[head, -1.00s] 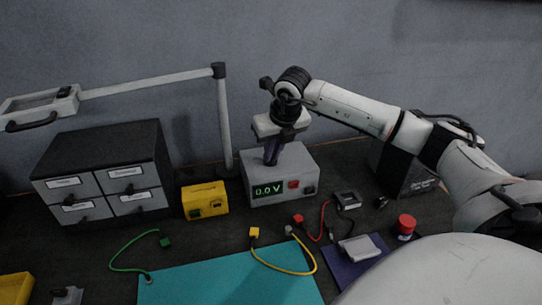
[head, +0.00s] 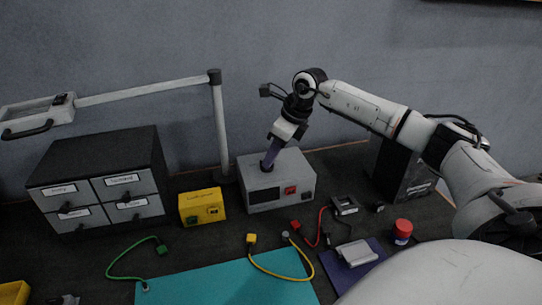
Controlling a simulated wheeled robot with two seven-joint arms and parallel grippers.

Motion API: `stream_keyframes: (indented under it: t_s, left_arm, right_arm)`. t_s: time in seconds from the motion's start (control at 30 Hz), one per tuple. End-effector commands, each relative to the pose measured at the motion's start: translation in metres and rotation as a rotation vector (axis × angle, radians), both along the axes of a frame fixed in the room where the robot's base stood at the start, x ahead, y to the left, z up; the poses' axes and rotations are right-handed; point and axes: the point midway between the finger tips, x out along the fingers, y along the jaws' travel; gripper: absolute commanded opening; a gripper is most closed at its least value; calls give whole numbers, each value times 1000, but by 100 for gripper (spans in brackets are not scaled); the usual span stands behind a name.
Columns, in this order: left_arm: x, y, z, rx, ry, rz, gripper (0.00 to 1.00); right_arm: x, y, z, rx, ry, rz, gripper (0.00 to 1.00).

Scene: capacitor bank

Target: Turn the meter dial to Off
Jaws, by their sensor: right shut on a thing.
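The meter (head: 299,167) is a grey box at the back middle of the table, and its front display (head: 263,196) is dark. My right gripper (head: 267,165) reaches down onto the meter's top near its left side, tilted, and is shut on the dial there. The dial itself is hidden by the fingers, so its pointer and marks cannot be read. A red socket (head: 290,190) and a dark socket show on the meter's front, right of the display. My left gripper is not in view.
A yellow box (head: 202,207) and a drawer cabinet (head: 100,150) stand left of the meter. A lamp arm (head: 217,125) rises behind. Green, yellow and red leads, a teal mat (head: 225,283) and a red-capped jar (head: 403,228) lie in front.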

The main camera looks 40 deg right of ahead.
Motion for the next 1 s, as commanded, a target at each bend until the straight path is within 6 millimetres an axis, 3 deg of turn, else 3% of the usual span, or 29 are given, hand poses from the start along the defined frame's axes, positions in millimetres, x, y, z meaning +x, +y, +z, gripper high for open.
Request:
stream_keyframes:
  t_s: [0.53, 0.57, 0.63, 1.0]
  left_arm:
    - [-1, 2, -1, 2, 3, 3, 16]
    - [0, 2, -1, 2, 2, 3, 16]
    - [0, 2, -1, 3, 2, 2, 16]
    - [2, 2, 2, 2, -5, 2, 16]
  right_arm:
    - [0, -1, 0, -3, 0, 25, 0]
    - [0, -1, 0, -3, 0, 25, 15]
    - [0, -1, 0, -3, 0, 24, 27]
    - [-1, -1, 4, -2, -1, 23, 29]
